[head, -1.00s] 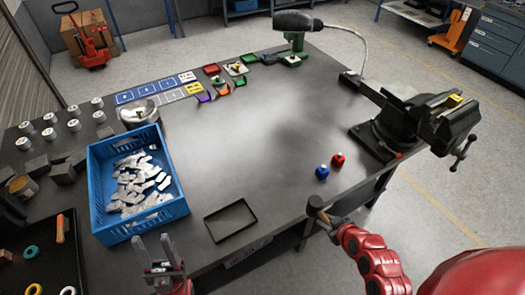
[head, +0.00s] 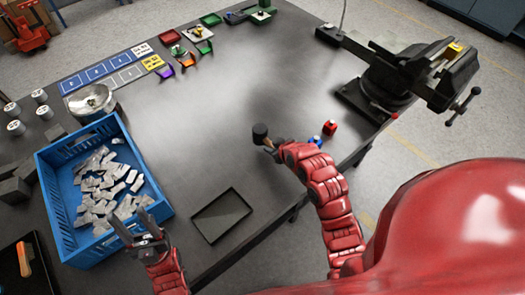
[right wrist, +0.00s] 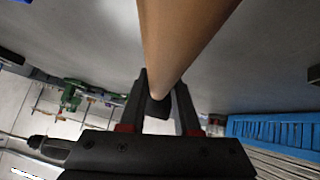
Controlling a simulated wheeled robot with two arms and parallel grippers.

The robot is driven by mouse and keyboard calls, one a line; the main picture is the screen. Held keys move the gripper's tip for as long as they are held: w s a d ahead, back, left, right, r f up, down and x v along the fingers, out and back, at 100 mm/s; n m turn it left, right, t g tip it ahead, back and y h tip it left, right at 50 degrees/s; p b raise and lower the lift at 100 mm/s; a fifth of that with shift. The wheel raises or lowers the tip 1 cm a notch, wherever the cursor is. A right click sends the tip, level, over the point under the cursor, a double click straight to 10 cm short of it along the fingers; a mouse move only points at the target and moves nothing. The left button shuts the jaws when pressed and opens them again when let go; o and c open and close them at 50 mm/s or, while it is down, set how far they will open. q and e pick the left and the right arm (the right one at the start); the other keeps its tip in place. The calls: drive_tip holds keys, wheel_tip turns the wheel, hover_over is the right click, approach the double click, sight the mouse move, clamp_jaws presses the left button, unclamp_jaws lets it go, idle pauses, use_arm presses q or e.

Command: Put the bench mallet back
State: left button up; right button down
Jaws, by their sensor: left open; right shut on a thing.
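The bench mallet (head: 260,133) has a dark head and a pale wooden handle. My right gripper (head: 272,149) is shut on the handle, and the mallet is over the table in front of the small red and blue pieces. In the right wrist view the wooden handle (right wrist: 182,40) runs down between the two black fingers (right wrist: 160,112). My left gripper (head: 136,229) is open and empty beside the blue crate's near right corner. A shallow empty black tray (head: 222,215) lies at the table's front edge, between the two grippers.
The blue crate (head: 52,192) holds many pale pieces. A small red piece (head: 329,128) and a blue piece (head: 315,140) stand beside my right forearm. A vise (head: 405,75) is at the right edge. The middle of the table (head: 200,130) is clear.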

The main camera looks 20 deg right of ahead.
sight(265, 142)
drive_tip(key=w+a, duration=0.2)
drive_tip(key=w, duration=0.1)
drive_tip(key=shift+f+b, duration=0.1)
drive_tip(key=shift+b, duration=0.25)
wheel_tip(265, 142, down, 4)
drive_tip(key=shift+r+b, duration=0.2)
drive_tip(key=shift+b, duration=0.35)
drive_tip(key=shift+w, duration=0.1)
drive_tip(key=shift+f, duration=0.1)
drive_tip(key=c, duration=0.6)
unclamp_jaws()
